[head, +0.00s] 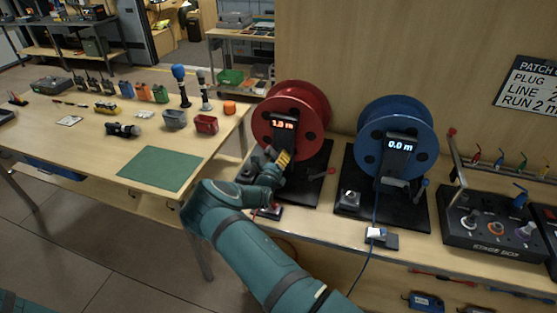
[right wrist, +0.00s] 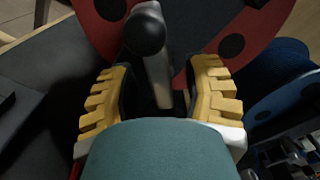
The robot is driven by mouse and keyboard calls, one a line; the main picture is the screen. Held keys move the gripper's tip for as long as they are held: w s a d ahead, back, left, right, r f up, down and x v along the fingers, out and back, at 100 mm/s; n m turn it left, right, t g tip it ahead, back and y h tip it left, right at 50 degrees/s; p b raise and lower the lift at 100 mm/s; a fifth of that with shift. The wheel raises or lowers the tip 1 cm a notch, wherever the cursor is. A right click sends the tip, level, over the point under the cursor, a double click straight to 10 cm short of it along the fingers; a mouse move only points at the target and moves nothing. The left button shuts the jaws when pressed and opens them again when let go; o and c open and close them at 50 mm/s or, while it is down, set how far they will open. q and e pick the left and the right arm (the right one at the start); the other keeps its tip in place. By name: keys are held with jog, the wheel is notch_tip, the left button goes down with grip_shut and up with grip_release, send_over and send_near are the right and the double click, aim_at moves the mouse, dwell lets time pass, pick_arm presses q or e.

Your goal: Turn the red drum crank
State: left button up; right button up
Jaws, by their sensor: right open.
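The red drum (head: 317,98) stands upright on a black base, its display (head: 283,124) reading 1.0 m. In the right wrist view the crank's dark round knob (right wrist: 145,32) and grey arm (right wrist: 158,80) show between the two spread yellow fingers, with the red drum (right wrist: 193,50) behind. My right gripper (right wrist: 165,90) is open there, with gaps beside the crank. Whether the knob touches my palm is hidden. My left gripper is out of view.
A blue drum (head: 420,118) reading 0.0 m stands close on the right. A stage box (head: 490,235) is farther right. The left table holds a green mat (head: 160,169) and several small devices.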

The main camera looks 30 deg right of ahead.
jog(key=shift+r, duration=0.1)
grip_shut()
jog(key=shift+m, duration=0.4)
